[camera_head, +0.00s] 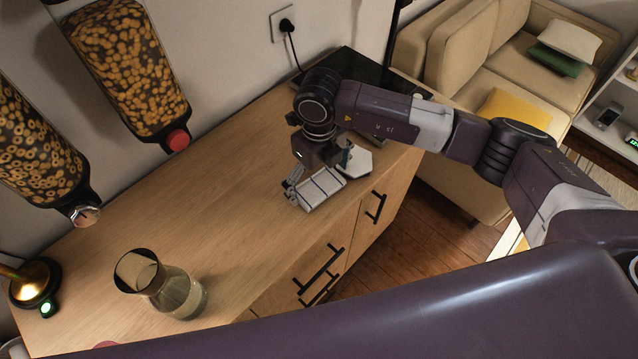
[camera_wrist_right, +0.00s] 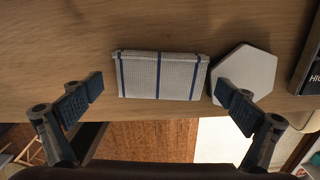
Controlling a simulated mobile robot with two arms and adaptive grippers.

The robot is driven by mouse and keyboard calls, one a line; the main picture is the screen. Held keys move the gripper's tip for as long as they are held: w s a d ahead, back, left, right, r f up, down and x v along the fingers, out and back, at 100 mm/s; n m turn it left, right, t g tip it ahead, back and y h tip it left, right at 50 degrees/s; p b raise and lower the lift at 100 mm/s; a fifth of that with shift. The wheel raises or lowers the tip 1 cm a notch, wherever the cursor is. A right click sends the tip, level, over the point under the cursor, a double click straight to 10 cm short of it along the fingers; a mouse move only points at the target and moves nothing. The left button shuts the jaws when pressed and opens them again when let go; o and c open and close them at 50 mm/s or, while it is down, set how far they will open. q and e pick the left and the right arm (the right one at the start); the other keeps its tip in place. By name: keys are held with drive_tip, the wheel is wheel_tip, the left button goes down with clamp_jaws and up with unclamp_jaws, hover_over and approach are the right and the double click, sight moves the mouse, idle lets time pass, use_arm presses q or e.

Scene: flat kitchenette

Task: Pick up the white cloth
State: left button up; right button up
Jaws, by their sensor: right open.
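The white cloth (camera_head: 322,188) is folded into a flat rectangle with dark blue stripes and lies on the wooden counter near its front edge. It also shows in the right wrist view (camera_wrist_right: 160,76), flat on the wood. My right gripper (camera_head: 318,178) is above the cloth and partly covers it in the head view. In the right wrist view its two fingers (camera_wrist_right: 168,94) are spread wide, one on either side of the cloth's near edge, with nothing between them. My left gripper is not in view.
A white hexagonal piece (camera_head: 357,163) lies close beside the cloth; it touches or nearly touches it. A glass carafe (camera_head: 180,294) stands at the front left of the counter (camera_head: 215,190). Cereal dispensers (camera_head: 128,70) hang on the wall. The middle counter is clear.

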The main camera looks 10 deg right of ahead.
sight(319, 184)
drive_tip(key=c, duration=1.1)
drive_tip(key=shift+r, duration=0.15)
wheel_tip(319, 184, up, 20)
drive_tip(key=b, duration=0.4)
